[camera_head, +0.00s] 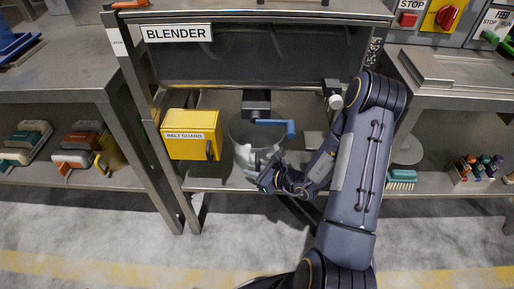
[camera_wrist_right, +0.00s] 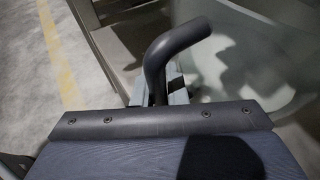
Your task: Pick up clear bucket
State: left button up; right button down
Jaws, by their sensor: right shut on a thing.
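The clear bucket (camera_head: 241,131) is a translucent round container under the blender's outlet, on the lower shelf. My right gripper (camera_head: 250,165) is at the near side of the bucket and shut on it. In the right wrist view the bucket's pale curved wall (camera_wrist_right: 240,50) fills the upper right. A dark bent handle (camera_wrist_right: 172,48) rises at my right gripper's fingers (camera_wrist_right: 172,85); the exact contact is partly hidden behind the wrist. My left gripper is not in view.
The blender's outlet with a blue handle (camera_head: 275,125) hangs directly over the bucket. A yellow belt guard box (camera_head: 192,136) is close on the left. Metal table legs stand on both sides. The floor in front (camera_head: 120,240) is clear.

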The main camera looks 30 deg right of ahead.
jog(key=shift+r, duration=0.25)
notch_tip(320, 180, up, 3)
jog(key=shift+s+d+r+p, duration=0.1)
jog(key=shift+d+r+p, duration=0.1)
jog(key=shift+p, duration=0.7)
jog(key=s+d+p, duration=0.1)
jog(key=s+d, duration=0.2)
jog(key=s, duration=0.5)
jog(key=s+d+p, duration=0.1)
jog(key=s+d, duration=0.3)
jog(key=s, duration=0.4)
jog(key=shift+d+r, duration=0.15)
jog(key=shift+r+p, duration=0.35)
jog(key=shift+s, duration=0.1)
